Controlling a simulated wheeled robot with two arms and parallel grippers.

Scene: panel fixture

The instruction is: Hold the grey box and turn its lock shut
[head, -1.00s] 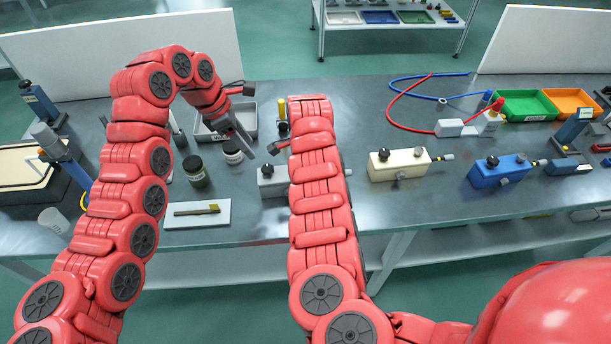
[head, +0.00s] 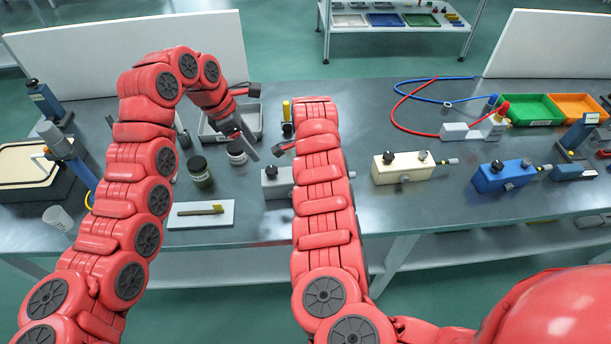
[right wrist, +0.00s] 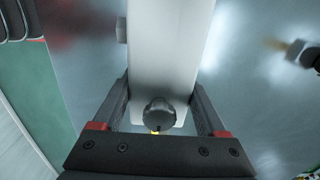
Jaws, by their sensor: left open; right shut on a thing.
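The grey box (head: 277,184) stands on the bench in the head view, its right part hidden behind my right arm. A dark knob (head: 271,172) shows on its top. In the right wrist view the pale box (right wrist: 168,60) lies between the fingers of my right gripper (right wrist: 160,90), which is shut on its sides. A dark round knob (right wrist: 160,113) sits between the fingers. A small pale stub (right wrist: 121,30) sticks out of one side. My left gripper (head: 250,148) is open and empty, above and left of the box. I cannot tell how the lock is turned.
A cream box (head: 402,172) and a blue box (head: 502,177) stand to the right. Jars (head: 199,172), a grey tray (head: 247,117) and a white plate with a brush (head: 201,217) are near my left arm. Bare bench lies between the boxes.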

